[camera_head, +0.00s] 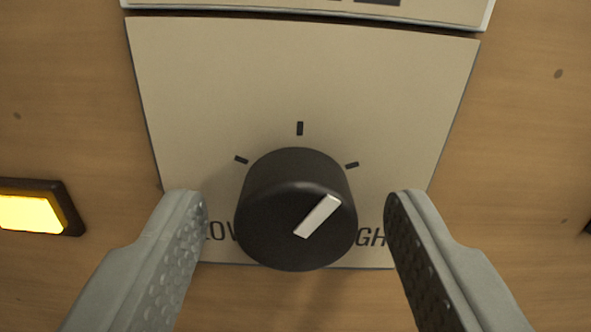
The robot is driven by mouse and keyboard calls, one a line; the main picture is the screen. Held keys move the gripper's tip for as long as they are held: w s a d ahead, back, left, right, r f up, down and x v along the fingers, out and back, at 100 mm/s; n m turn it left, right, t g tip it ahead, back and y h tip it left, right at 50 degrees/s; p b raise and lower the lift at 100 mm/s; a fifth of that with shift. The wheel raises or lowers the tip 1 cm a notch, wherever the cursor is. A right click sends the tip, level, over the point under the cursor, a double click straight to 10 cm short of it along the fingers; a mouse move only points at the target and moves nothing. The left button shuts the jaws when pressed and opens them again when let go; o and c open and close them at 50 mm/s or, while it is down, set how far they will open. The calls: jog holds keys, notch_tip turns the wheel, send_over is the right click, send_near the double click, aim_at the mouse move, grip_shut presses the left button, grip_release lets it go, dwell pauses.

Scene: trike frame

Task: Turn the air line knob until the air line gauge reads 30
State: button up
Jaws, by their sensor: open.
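A black round knob (285,200) stands out from a beige plate (220,80) in the middle of the view. Its white pointer (318,216) is turned to the upper right. Three dark tick marks sit around its upper side, and lettering below is partly hidden by the knob and my gripper. My gripper (297,215) is open, one finger on each side of the knob, with a gap between each finger and the knob. No gauge reading is in view; only the lower edge of another plate (430,10) with cut-off dark marks shows at the top.
The plates are on a wooden panel (530,130). A lit yellow lamp or button (30,213) in a dark frame is at the left edge. A dark object is cut off at the right edge.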

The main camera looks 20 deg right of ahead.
jog(key=shift+w+d, duration=0.15)
jog(key=shift+w, duration=0.3)
jog(key=c, duration=1)
